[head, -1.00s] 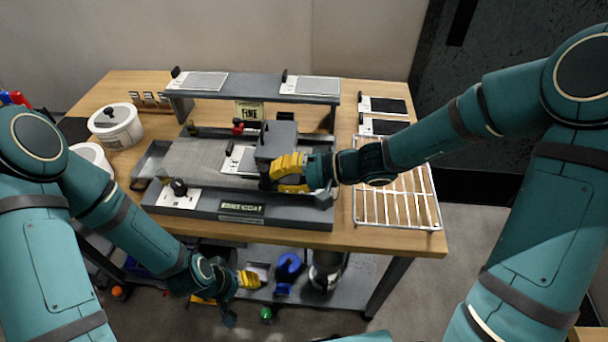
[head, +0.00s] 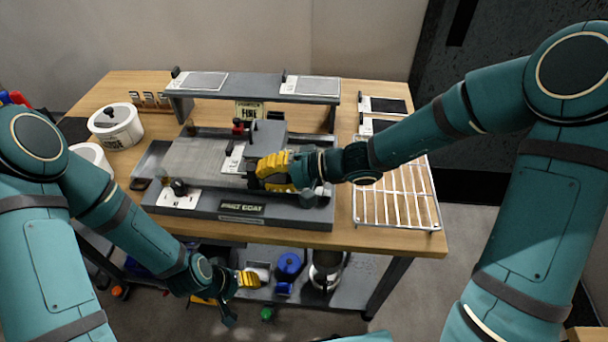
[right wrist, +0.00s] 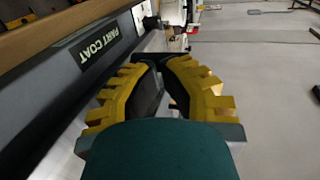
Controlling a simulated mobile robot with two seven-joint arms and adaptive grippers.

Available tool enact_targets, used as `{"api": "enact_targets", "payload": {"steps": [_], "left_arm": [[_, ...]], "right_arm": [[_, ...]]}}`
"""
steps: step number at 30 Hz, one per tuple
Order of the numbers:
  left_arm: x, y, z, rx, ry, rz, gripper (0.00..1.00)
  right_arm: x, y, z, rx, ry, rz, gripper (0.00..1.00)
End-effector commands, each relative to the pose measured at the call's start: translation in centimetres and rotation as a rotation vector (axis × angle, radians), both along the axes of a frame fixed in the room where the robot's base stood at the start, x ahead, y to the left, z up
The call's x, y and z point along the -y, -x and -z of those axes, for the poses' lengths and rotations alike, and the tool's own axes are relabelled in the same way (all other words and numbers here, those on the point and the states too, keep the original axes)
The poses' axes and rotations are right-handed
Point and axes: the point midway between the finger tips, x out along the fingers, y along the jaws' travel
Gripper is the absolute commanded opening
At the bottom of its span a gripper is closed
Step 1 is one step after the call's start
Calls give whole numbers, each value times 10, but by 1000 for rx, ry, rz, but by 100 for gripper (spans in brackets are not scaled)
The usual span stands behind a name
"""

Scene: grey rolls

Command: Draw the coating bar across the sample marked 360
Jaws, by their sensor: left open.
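White cards lie beside the gripper (head: 236,158) and at the plate's front left (head: 178,197). I cannot read a 360 mark. My left gripper (head: 262,279) is open, low before the lower shelf.
A raised grey shelf (head: 255,89) behind the plate bears two white cards. A wire rack (head: 395,200) stands at the right. White tubs (head: 117,126) are at the left. The lower shelf holds a blue item (head: 288,265) and a metal vessel (head: 326,272).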

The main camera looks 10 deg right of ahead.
Motion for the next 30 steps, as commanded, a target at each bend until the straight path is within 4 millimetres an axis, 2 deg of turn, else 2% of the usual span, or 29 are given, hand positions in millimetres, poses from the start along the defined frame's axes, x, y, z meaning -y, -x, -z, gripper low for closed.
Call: {"api": "enact_targets", "payload": {"steps": [30], "left_arm": [[0,0,0,0,0,0,63]], "right_arm": [[-27,-7,0,1,0,-3,0]]}}
